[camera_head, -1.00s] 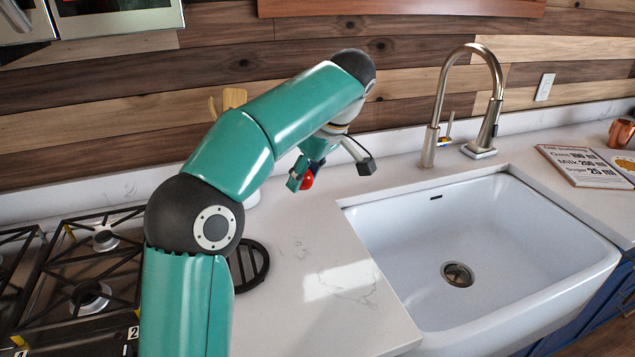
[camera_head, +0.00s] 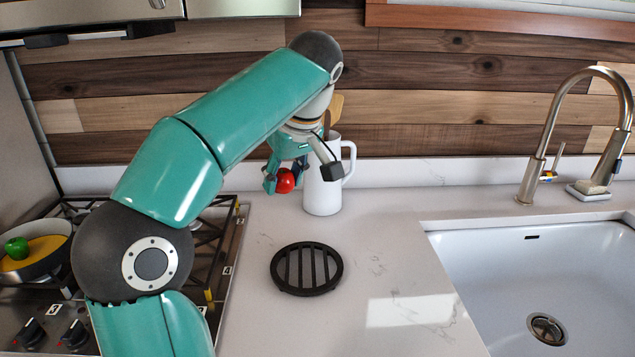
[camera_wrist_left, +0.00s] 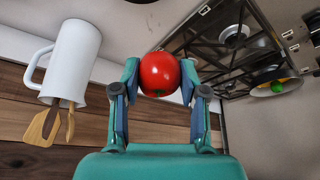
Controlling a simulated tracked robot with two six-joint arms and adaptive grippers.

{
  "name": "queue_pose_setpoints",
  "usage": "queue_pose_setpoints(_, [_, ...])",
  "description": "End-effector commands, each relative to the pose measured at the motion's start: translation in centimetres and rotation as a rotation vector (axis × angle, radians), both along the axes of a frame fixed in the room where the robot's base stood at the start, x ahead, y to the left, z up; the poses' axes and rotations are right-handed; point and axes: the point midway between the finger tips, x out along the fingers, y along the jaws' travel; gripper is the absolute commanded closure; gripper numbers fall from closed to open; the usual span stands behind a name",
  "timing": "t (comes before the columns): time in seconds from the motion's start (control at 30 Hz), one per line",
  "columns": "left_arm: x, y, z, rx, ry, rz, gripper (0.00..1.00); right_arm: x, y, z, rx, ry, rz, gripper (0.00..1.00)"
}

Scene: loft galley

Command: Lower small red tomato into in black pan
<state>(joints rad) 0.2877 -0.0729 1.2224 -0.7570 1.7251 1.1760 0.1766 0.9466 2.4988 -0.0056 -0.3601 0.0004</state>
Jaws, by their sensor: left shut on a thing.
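A dark pan (camera_head: 65,263) stands on the stove at the far left, holding something yellow and a green round thing. My arm's black joint hides its right side. The pan (camera_wrist_left: 293,84) also shows at the right of the wrist view, well apart from the tomato. My right gripper is not in view.
A white mug (camera_head: 322,190) with wooden utensils (camera_head: 335,106) stands by the back wall. A round black trivet (camera_head: 307,268) lies on the counter (camera_head: 385,250). The stove (camera_head: 222,235) is at left, under a hood. The sink (camera_head: 480,280) and faucet are at right.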

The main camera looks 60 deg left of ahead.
Motion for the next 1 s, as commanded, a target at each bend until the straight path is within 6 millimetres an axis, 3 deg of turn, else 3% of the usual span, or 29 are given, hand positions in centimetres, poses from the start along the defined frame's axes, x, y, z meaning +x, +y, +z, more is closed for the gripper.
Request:
queue_pose_setpoints(0.6, [-11.2, 5.9, -0.1, 0.002, 0.001, 0.012, 0.88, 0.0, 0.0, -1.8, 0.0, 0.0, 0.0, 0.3])
queue_pose_setpoints(1.0, [-17.6, 9.3, -0.5, 0.001, 0.003, 0.011, 0.88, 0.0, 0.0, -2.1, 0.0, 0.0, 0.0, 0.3])
